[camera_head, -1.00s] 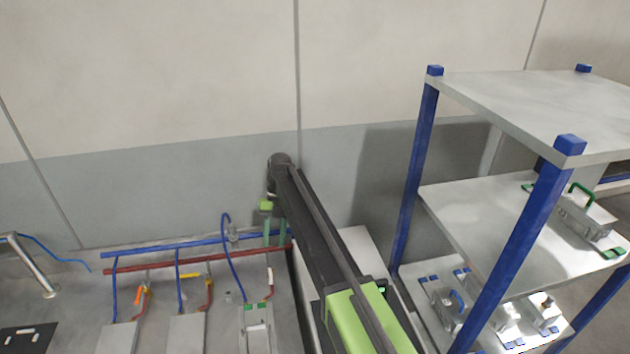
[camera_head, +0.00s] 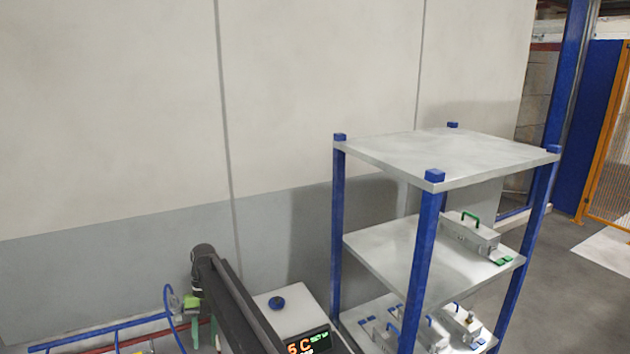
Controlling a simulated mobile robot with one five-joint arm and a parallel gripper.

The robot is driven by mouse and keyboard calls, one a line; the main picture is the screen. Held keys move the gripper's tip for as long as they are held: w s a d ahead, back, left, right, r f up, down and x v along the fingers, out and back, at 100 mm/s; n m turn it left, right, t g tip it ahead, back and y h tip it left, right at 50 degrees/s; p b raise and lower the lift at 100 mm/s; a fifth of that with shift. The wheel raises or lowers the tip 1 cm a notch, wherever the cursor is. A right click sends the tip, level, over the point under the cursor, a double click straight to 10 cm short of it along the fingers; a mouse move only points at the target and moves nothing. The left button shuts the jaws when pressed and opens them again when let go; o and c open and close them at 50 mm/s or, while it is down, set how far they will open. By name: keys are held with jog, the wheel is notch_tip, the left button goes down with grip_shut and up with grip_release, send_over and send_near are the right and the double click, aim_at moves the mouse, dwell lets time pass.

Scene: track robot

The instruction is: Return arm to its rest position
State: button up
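My arm (camera_head: 232,305) reaches up from the bottom edge of the head view, left of the shelf rack, with its dark joint at the top. Below that joint hangs a green part, and under it my gripper (camera_head: 205,336) shows as two thin green fingers with a gap between them. They look open, and nothing is seen between them. The lower part of the arm is cut off by the picture's edge.
A rack with blue posts and grey shelves (camera_head: 375,262) stands right of my arm. A grey case with a green handle (camera_head: 470,234) sits on its middle shelf, several cases below. A white box (camera_head: 262,303) with a lit display stands beside my arm. Blue pipe (camera_head: 95,333) runs at lower left.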

jog(key=s+d+f+m+t+b, duration=0.1)
jog(key=s+d+f+m, duration=0.1)
jog(key=d+m, duration=0.8)
jog(key=s+d+f+m+t+b, duration=0.1)
jog(key=s+d+f+m+b, duration=0.1)
jog(key=d+m, duration=0.8)
jog(key=s+d+f+m+t+b, duration=0.2)
jog(key=d+m, duration=0.8)
jog(key=d, duration=0.9)
jog(key=shift+s+d+f+m+y, duration=0.15)
jog(key=shift+s+f+m+y, duration=0.2)
jog(key=shift+s+f, duration=0.3)
jog(key=s+d+f+m+t+b, duration=0.1)
jog(key=s+d+m, duration=0.4)
jog(key=d+m, duration=0.4)
jog(key=shift+d+m, duration=0.35)
jog(key=shift+m, duration=0.6)
jog(key=shift+f, duration=0.1)
